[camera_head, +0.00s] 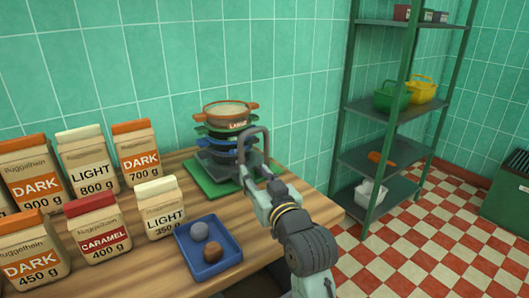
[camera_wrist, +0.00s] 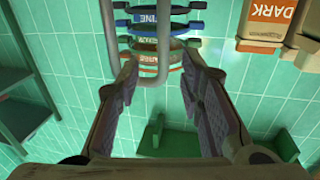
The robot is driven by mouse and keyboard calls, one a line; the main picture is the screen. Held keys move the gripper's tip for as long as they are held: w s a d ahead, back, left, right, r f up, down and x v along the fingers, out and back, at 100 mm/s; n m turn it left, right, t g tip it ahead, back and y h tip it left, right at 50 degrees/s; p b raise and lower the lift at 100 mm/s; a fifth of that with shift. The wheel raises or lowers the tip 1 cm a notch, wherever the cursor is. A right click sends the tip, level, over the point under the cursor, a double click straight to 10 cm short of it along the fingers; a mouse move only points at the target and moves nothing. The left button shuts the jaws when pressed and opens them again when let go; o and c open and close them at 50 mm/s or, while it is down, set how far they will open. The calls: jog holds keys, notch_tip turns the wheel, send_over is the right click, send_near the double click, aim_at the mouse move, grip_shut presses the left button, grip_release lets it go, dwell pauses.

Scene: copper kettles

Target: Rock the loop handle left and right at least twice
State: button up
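The grey loop handle (camera_head: 256,130) rises in front of a stack of labelled sieves (camera_head: 224,133) on a green base (camera_head: 204,183). In the wrist view the handle (camera_wrist: 163,45) is a grey U-shaped tube with its bend between my fingertips. My gripper (camera_head: 257,170) is just in front of the stack, by the handle. In the wrist view my gripper (camera_wrist: 158,66) has its two fingers spread, one on each side of the handle's bend. The left finger is close to the tube; I cannot tell whether it touches. The handle's lower end is hidden in the head view.
Several bags, such as the light 350 g bag (camera_head: 161,209), stand left on the wooden table (camera_head: 145,262). A blue tray (camera_head: 226,262) with two round lumps is at the front. A green shelf (camera_head: 385,158) stands right. The tiled wall (camera_head: 270,60) is close behind the stack.

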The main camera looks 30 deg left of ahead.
aim_at(242, 157)
jog(key=p+x, duration=0.2)
jog(key=x, duration=0.6)
jog(key=shift+a+r, duration=0.2)
jog(key=shift+a, duration=0.2)
jog(key=shift+x, duration=0.85)
jog(key=shift+f, duration=0.1)
jog(key=shift+c, duration=0.2)
grip_shut()
